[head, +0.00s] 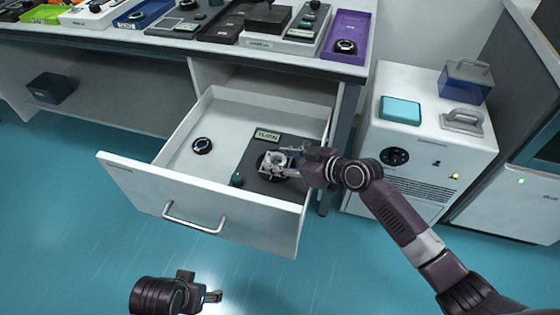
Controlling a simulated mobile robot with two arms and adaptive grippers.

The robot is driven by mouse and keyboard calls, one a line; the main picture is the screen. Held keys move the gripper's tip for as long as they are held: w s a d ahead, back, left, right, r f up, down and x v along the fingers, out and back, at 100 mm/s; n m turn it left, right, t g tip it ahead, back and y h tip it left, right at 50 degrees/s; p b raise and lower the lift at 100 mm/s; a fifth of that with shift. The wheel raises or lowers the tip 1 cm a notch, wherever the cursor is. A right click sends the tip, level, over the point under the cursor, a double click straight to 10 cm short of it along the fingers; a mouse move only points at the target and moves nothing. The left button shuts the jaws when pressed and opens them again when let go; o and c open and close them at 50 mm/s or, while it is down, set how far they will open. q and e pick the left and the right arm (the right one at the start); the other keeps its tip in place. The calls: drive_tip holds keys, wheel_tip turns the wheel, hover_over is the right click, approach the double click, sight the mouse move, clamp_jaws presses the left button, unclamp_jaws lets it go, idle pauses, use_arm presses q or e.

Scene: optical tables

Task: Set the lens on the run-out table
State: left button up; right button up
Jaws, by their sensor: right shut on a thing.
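My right gripper (284,161) reaches into the open drawer (180,190) from the right. It is shut on a small round thing, likely the lens, whose details its fingers largely hide. This is over a dark round seat (265,167) on a dark grey plate (258,184) with a pale label; I cannot tell whether the thing touches the seat, or whether this plate is the run-out table. A dark-rimmed round piece (202,145) lies apart in the drawer's left part. My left gripper (200,291) is low in front of the drawer; its finger opening is unclear.
A green knob (237,180) stands on the plate near the drawer front. The bench above holds several trays, including a purple one (340,22) with a ringed round piece (346,46). A white cabinet (420,150) stands to the right. The drawer's left part is mostly clear.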

use_arm(q)
drive_tip(key=shift+r, duration=0.3)
use_arm(e)
drive_tip(key=shift+f, duration=0.1)
use_arm(q)
drive_tip(key=shift+s, duration=0.1)
use_arm(e)
drive_tip(key=o, duration=1.2)
drive_tip(key=shift+s+d+r, duration=0.1)
drive_tip(key=shift+d+r, duration=0.05)
drive_tip(key=shift+r, duration=0.05)
use_arm(q)
wheel_tip(320, 180, down, 7)
drive_tip(key=p, duration=0.2)
drive_tip(key=shift+r, duration=0.15)
use_arm(e)
drive_tip(key=v, duration=1.1)
drive_tip(key=shift+s+d, duration=0.2)
drive_tip(key=shift+s, duration=0.1)
use_arm(q)
drive_tip(key=shift+s, duration=0.1)
